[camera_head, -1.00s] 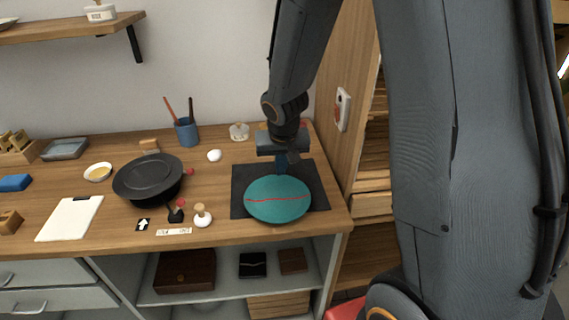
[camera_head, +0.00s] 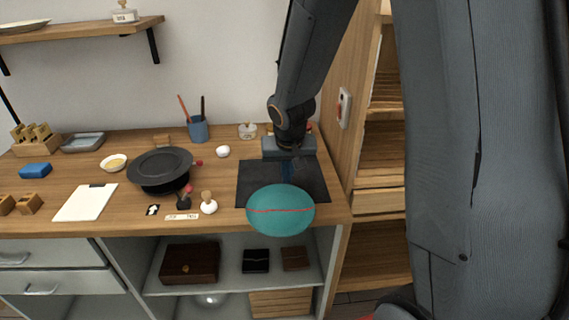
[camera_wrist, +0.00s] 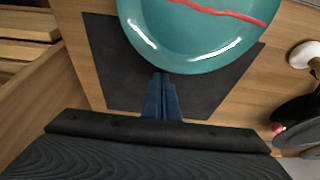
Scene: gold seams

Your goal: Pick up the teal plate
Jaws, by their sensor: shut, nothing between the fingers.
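The teal plate (camera_head: 280,222) has a red line across it. In the head view it lies over the front part of the black mat (camera_head: 262,176) and its front rim overhangs the table's front edge, looking tilted. In the wrist view the teal plate (camera_wrist: 195,45) fills the top, cut off by the frame. My gripper (camera_head: 289,176) is behind the plate, low over the mat, shut and empty. In the wrist view the blue fingers of my gripper (camera_wrist: 162,85) end right by the plate's rim; I cannot tell whether they touch it.
A black pan-like dish (camera_head: 160,166), a wooden-handled white stamp (camera_head: 209,205) and a white clipboard (camera_head: 86,203) stand to the left. A wooden panel (camera_head: 335,130) rises close on the right. Open shelving (camera_head: 225,277) lies below the front edge.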

